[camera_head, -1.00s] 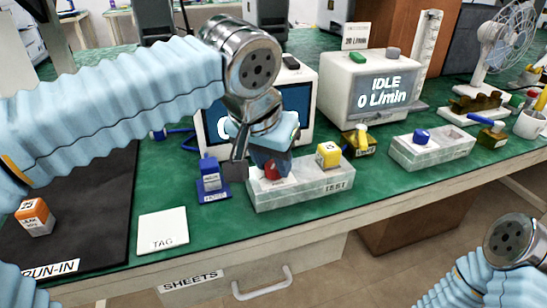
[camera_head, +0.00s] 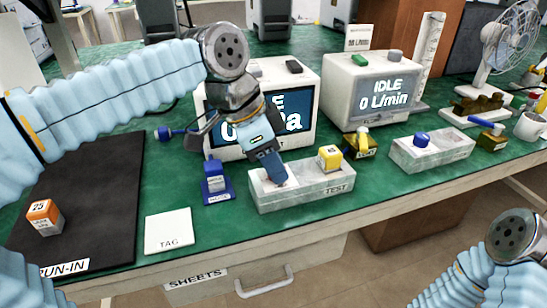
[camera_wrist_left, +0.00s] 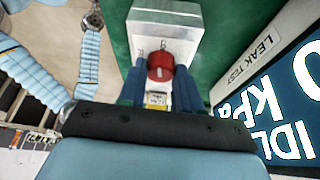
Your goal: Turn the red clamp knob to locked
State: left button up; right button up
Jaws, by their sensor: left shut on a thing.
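The red clamp knob (camera_wrist_left: 160,67) shows in the left wrist view on the near part of the pale test block, between the two blue fingers. The test block (camera_head: 318,197), labelled TEST, lies on the green bench in the head view. My left gripper (camera_head: 277,180) reaches down over the block's left end and is shut on the knob, which it hides in the head view. The gripper also shows in the left wrist view (camera_wrist_left: 160,92).
A yellow canister (camera_head: 330,158) stands on the block's right end. A blue holder (camera_head: 218,188) with a canister stands left of the block. The gauge monitor (camera_head: 308,100) stands close behind. A white TAG card (camera_head: 169,230) lies in front on the left.

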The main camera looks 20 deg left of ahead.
pick_arm(q)
jog(key=shift+m, duration=0.6)
jog(key=shift+g, duration=0.3)
jog(key=o, duration=1)
jog(key=shift+o, duration=0.2)
jog(key=p+v, duration=0.1)
jog(key=v, duration=1.3)
jog(key=shift+a+f+p, duration=0.15)
jog(key=shift+a+p, duration=0.1)
jog(key=shift+p, duration=0.15)
